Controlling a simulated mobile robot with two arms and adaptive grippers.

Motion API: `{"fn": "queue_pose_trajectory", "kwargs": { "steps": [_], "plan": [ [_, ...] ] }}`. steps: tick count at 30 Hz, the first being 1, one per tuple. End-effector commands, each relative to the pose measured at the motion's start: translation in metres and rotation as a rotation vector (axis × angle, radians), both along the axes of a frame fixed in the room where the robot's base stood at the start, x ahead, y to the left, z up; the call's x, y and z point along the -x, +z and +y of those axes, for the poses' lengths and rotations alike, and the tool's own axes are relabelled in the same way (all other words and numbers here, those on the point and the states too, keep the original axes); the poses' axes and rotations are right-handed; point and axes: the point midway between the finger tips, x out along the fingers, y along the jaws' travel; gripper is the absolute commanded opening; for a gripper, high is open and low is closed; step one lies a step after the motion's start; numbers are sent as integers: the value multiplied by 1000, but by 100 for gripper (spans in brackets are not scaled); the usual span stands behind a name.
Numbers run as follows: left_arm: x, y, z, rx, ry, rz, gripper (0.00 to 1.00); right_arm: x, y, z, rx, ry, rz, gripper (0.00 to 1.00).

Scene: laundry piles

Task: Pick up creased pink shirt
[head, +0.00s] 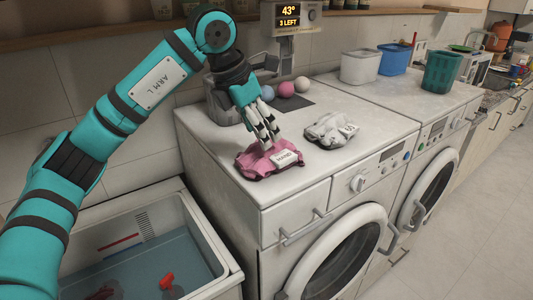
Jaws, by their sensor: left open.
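The creased pink shirt (259,164) lies crumpled on top of the near washing machine, close to its left edge. A white label with print too small to read sits on it. My left gripper (268,144) is open, its fingers pointing down at the shirt's back part. Whether the fingertips touch the cloth I cannot tell. My left arm comes in from the left and bends down over the machine. My right gripper is not in view.
A crumpled grey-white cloth (331,130) lies right of the shirt. Several balls (286,89) stand behind. White (360,67), blue (395,59) and teal (442,72) bins stand farther back. An open basin of water (150,245) is at lower left.

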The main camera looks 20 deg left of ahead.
Motion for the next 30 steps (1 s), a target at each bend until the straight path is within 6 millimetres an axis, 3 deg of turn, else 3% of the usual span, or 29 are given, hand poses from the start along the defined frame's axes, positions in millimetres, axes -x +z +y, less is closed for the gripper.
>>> {"fn": "queue_pose_trajectory", "kwargs": {
  "steps": [3, 9, 16, 27, 30],
  "plan": [
    [-7, -14, -6, 0, -2, 5, 58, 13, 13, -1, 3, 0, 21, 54],
    [-12, -33, -10, 0, -3, 2, 58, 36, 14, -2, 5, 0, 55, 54],
    [-13, -34, -11, 0, -2, 0, 56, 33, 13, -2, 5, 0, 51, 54],
    [-13, -34, -10, 1, -2, 2, 8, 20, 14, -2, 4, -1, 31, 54],
    [-13, -34, -10, 0, -2, 2, 0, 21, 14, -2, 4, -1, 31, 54]
  ]
}}
